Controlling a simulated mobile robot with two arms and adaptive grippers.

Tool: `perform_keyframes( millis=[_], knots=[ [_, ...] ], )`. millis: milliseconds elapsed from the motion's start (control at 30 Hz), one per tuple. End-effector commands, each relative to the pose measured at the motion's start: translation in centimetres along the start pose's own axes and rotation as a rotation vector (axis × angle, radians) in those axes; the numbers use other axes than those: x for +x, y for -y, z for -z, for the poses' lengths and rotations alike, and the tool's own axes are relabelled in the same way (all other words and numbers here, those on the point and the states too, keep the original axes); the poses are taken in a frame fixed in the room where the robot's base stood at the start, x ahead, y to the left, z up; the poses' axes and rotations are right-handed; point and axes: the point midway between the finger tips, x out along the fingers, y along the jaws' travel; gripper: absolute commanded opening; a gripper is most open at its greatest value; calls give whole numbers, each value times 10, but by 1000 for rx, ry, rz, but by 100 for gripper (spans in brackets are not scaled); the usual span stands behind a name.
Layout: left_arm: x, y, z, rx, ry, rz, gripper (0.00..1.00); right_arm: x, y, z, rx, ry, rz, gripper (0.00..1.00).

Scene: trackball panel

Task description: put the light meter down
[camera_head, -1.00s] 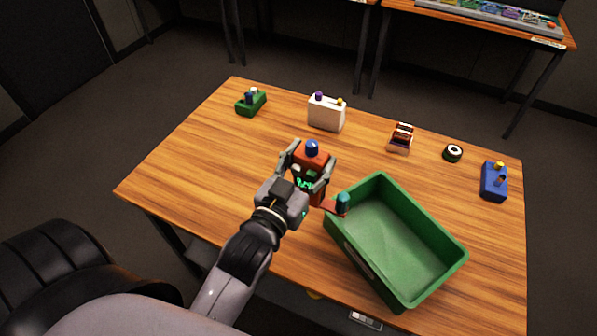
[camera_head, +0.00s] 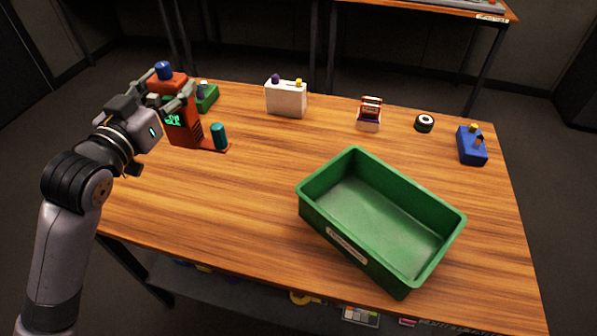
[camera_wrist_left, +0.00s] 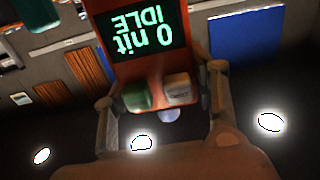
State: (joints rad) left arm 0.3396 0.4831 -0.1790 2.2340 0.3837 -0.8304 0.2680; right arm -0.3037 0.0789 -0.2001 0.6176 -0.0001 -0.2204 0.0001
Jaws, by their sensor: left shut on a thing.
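The light meter is the orange-red device (camera_head: 180,131) with a green-lit display, a blue knob on top and a flat foot bearing a teal cylinder. My left gripper (camera_head: 172,98) is shut on its upper body and holds it upright over the left part of the table. Whether its foot touches the wood I cannot tell. In the left wrist view the light meter (camera_wrist_left: 148,66) sits between the fingers, its display reading "0 nit IDLE" upside down, with a green and a white button beside it. My right gripper is not in view.
A green device (camera_head: 208,100) is partly hidden behind the light meter. A white box (camera_head: 287,99), a red-and-white device (camera_head: 369,114), a black round item (camera_head: 424,123) and a blue box (camera_head: 471,148) line the back. A green bin (camera_head: 346,243) stands front right. The table (camera_head: 235,205) is clear at left centre.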

Motion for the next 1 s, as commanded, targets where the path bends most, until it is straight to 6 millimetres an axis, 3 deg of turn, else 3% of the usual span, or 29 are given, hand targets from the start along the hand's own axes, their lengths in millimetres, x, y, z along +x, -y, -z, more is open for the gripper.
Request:
perform_keyframes(
  millis=[200, 333, 800, 1000],
  knots=[
    [2, 4, 5, 0, -2, -9, 2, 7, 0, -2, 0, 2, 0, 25],
    [2, 4, -6, -3, 2, -9, 2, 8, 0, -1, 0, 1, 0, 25],
    [2, 3, -126, -3, 3, -8, 2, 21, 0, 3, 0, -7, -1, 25],
    [2, 3, -150, -2, -2, -8, 2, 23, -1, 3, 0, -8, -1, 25]
  ],
)
